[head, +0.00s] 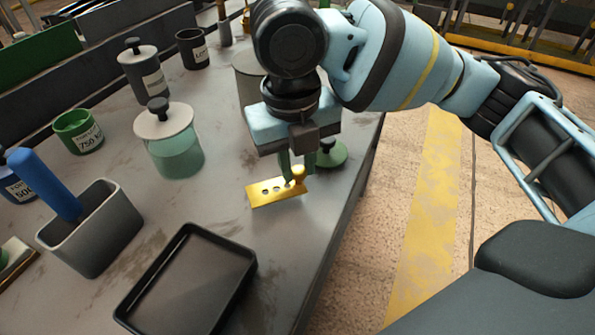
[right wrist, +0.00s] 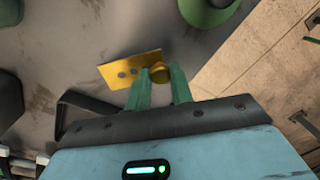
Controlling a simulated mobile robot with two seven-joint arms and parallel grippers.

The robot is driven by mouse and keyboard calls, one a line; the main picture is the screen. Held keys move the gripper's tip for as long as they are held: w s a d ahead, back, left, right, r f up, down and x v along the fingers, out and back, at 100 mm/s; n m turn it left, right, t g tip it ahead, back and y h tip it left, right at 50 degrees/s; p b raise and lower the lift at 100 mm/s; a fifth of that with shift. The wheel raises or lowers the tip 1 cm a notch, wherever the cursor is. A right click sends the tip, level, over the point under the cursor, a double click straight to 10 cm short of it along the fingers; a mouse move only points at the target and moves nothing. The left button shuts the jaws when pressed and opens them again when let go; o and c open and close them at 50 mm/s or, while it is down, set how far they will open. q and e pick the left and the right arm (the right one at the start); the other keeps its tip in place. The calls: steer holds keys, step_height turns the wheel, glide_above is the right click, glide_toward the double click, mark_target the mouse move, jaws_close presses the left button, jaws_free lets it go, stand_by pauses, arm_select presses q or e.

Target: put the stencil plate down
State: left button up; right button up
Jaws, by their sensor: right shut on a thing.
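The right wrist view also shows the plate (right wrist: 125,69) and the fingers (right wrist: 162,80) on either side of the knob. My left gripper is not in view.
A black tray (head: 160,325) lies on the bench (head: 105,165) in front, left of the plate. A glass jar (head: 176,155), a grey bin (head: 105,235) and a green pot (head: 75,135) stand further left. A green-based object (head: 332,156) stands close behind the gripper. The bench edge is close on the right.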

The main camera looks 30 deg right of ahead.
step_height(320, 180, down, 2)
steer(key=shift+f, duration=0.25)
steer(key=o, duration=0.8)
steer(key=shift+f, duration=0.1)
steer(key=shift+r, duration=0.35)
steer(key=r+p, duration=0.1)
steer(key=r, duration=0.3)
steer(key=r+p, duration=0.1)
steer(key=r, duration=0.2)
steer(key=r+p, duration=0.1)
steer(key=r, duration=0.3)
steer(key=shift+a+r, duration=0.3)
steer(key=shift+a, duration=0.1)
